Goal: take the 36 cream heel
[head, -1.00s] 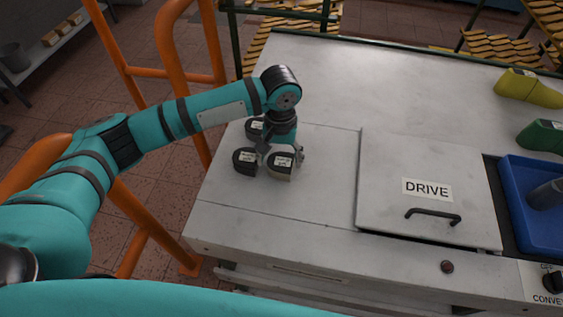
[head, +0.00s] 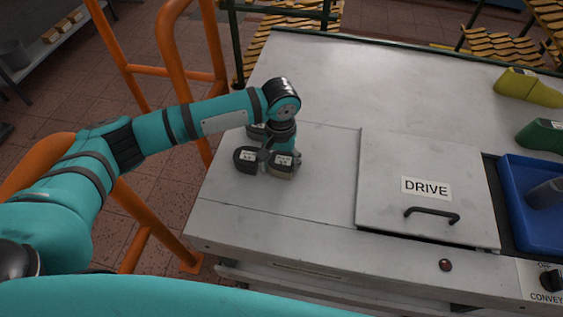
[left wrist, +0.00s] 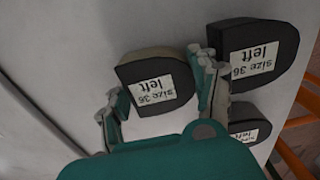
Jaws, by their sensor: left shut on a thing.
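The cream heel (head: 281,168) has a dark top with a white label and pale sides. In the left wrist view the cream heel (left wrist: 151,70) shows a label that seems to read "size 36 left". My left gripper (head: 280,158) is over it, its fingers on either side, shut on it. In the left wrist view the gripper (left wrist: 158,92) has one finger between this heel and a dark heel (left wrist: 258,50), also labelled "size 36 left". The cream heel seems to rest on the bench. My right gripper is not in view.
The dark heel (head: 246,160) stands close on the left. A third heel (head: 256,131) is behind, partly hidden by my arm. A DRIVE panel (head: 390,170) with a handle, a blue bin (head: 515,215) and yellow (head: 525,87) and green shoe lasts (head: 543,133) are to the right.

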